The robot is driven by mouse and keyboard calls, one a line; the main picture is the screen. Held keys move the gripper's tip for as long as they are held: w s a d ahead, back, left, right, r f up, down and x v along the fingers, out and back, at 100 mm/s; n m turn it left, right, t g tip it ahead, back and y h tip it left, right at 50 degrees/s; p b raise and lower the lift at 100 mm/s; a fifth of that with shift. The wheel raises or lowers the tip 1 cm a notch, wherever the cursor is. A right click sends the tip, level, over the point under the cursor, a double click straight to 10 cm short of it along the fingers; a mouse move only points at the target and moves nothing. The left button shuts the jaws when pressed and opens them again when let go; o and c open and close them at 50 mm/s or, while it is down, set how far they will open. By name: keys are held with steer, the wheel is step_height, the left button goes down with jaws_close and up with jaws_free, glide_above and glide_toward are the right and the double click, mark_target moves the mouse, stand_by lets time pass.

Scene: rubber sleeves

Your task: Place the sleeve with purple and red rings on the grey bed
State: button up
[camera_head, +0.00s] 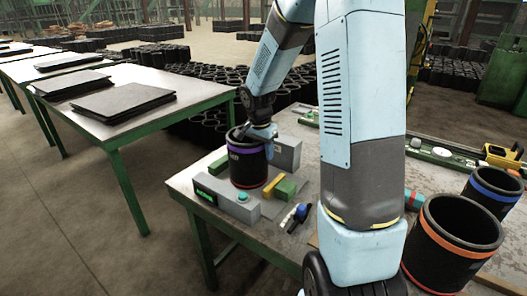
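The sleeve's lower edge is close to the bed. I cannot tell whether it rests on the bed or hangs just above it.
A sleeve with an orange ring (452,243) and one with a blue ring (493,192) stand at the right of the table. A small blue and black tool (297,215) lies in front of the bed. A yellow-handled tool (502,157) lies at the back right.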

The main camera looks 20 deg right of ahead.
steer(key=r, duration=0.3)
steer(key=a+r, duration=0.1)
steer(key=r, duration=0.6)
steer(key=shift+s+a+r, duration=0.2)
steer(key=shift+s+r, duration=0.2)
steer(key=shift+s+a+r, duration=0.1)
steer(key=shift+s+r, duration=0.2)
steer(key=shift+r, duration=0.55)
steer(key=s+r+n+t, duration=0.1)
steer(key=s+r+n, duration=0.2)
steer(key=s, duration=0.5)
steer(key=s+a+r+n+t+y, duration=0.1)
steer(key=s+r+n+t, duration=0.1)
steer(key=s, duration=0.7)
steer(key=s+a+r+n+t, duration=0.1)
steer(key=s+r+n, duration=0.3)
steer(key=s, duration=0.5)
steer(key=shift+a+n+t, duration=0.25)
steer(key=shift+n+t, duration=0.05)
steer(key=shift+n, duration=0.8)
